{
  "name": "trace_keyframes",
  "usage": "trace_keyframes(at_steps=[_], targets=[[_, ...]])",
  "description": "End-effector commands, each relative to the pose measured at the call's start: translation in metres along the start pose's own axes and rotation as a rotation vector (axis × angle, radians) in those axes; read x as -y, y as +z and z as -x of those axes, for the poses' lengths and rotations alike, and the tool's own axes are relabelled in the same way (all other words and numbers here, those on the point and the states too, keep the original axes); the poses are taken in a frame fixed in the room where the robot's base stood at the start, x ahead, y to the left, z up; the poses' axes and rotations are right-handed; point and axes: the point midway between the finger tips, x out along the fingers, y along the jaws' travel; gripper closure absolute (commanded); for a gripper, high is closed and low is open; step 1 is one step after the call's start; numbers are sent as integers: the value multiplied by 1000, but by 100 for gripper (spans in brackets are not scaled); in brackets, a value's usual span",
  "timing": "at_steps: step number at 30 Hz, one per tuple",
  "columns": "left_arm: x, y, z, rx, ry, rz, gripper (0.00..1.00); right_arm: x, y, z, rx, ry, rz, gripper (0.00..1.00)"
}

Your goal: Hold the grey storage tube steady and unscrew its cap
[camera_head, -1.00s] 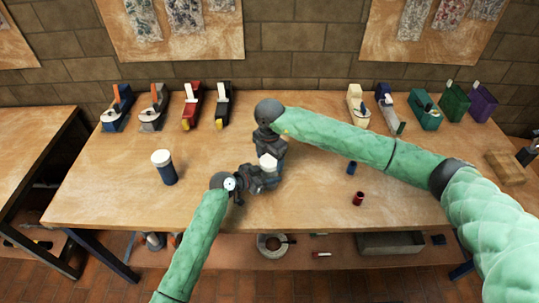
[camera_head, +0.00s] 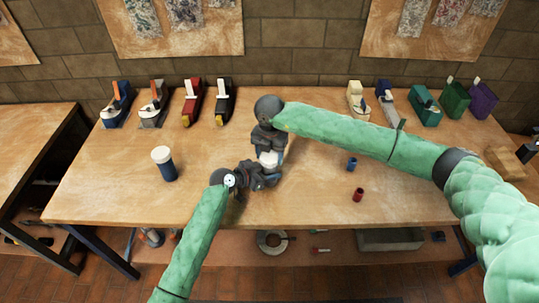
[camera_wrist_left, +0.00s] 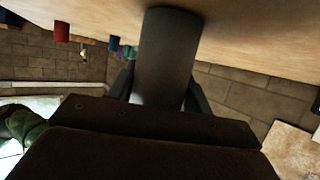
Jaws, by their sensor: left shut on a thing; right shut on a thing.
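The grey storage tube (camera_wrist_left: 166,55) fills the middle of the left wrist view, against the tabletop. In the head view it is mostly hidden by my grippers, and its white cap (camera_head: 268,159) shows between them. My left gripper (camera_head: 268,176) is shut around the tube from the front left. Its fingers also show on both sides of the tube in the left wrist view (camera_wrist_left: 160,92). My right gripper (camera_head: 270,150) points down from above and is shut at the cap. Its exact contact is hidden, and I cannot tell if the cap has turned.
A blue tube with a white cap (camera_head: 164,164) stands to the left on the workbench (camera_head: 110,195). A small blue cylinder (camera_head: 352,164) and a red one (camera_head: 358,194) are to the right. The front left is clear.

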Motion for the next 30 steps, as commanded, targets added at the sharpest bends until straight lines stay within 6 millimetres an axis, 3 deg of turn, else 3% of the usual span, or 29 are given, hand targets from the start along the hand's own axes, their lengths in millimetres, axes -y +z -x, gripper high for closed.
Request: trace_keyframes(at_steps=[6,15,16,19,30], targets=[[0,0,0,1,1,0,100,0,0,1,1,1,154,69],[0,0,0,1,1,0,100,0,0,0,1,1,166,69],[0,0,0,1,1,0,100,0,0,0,1,1,165,40],[0,0,0,1,1,0,100,0,0,0,1,1,165,20],[0,0,0,1,1,0,100,0,0,4,1,1,164,20]])
